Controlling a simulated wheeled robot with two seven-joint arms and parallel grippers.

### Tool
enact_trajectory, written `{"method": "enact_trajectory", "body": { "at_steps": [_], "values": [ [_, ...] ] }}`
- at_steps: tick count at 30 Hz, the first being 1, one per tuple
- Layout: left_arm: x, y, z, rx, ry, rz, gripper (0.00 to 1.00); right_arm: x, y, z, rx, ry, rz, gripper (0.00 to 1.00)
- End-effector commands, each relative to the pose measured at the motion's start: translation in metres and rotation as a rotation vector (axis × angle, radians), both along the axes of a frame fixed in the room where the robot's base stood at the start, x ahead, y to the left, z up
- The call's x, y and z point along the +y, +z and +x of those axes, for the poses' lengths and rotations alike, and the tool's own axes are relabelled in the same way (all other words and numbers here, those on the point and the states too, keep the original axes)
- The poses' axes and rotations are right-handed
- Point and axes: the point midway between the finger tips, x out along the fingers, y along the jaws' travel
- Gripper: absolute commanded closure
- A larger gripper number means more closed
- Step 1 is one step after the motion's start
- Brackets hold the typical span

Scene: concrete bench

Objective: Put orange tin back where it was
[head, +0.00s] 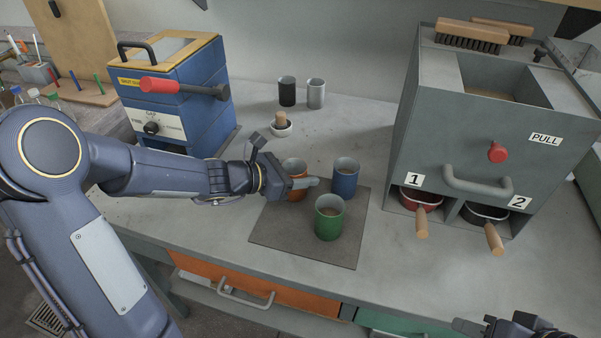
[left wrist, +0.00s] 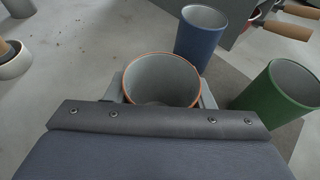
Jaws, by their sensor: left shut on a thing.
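The orange tin (head: 296,168) stands upright at the back left of a dark square mat, partly hidden by my left gripper. My left gripper (head: 300,184) is shut on it, with a finger on each side. In the left wrist view the tin's orange rim (left wrist: 162,55) shows between the fingers; its inside is grey, with something darker low down. My right gripper (head: 520,325) shows only in part at the bottom right edge.
The dark mat (head: 270,232) lies on the concrete bench. Black (head: 287,92) and grey (head: 316,94) tins stand at the back near a small white bowl (head: 281,129). A blue box machine (head: 180,95) is at left, a grey dispenser (head: 470,130) at right.

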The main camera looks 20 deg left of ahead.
Motion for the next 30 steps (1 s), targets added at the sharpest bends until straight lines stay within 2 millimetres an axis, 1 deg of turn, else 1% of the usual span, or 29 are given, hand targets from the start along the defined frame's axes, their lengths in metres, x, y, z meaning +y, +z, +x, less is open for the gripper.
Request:
{"method": "enact_trajectory", "body": {
  "at_steps": [2,3,8,15,19,23,30],
  "values": [
    [0.0,-0.004,0.0,0.0,0.0,0.0,0.82,0.0,-0.004,0.0,0.0,0.0,0.0,0.64],
    [0.0,-0.004,0.0,0.0,0.0,0.0,0.51,0.0,-0.004,0.0,0.0,0.0,0.0,0.64],
    [0.0,-0.003,0.0,0.0,0.0,0.0,0.3,0.0,-0.003,0.0,0.0,0.0,0.0,0.64],
    [0.0,-0.002,0.0,0.0,0.0,0.0,0.3,0.0,-0.003,0.0,0.0,0.0,0.0,0.64],
    [0.001,0.003,-0.001,0.0,0.001,0.0,0.3,0.0,0.003,0.0,0.0,0.0,0.0,0.64],
    [0.016,0.01,-0.013,-0.002,0.004,0.002,0.3,0.0,0.006,0.0,0.0,0.0,0.0,0.64],
    [0.052,0.028,-0.047,-0.002,0.005,0.002,0.3,0.0,0.015,0.0,0.0,0.0,0.0,0.64]
  ]
}}
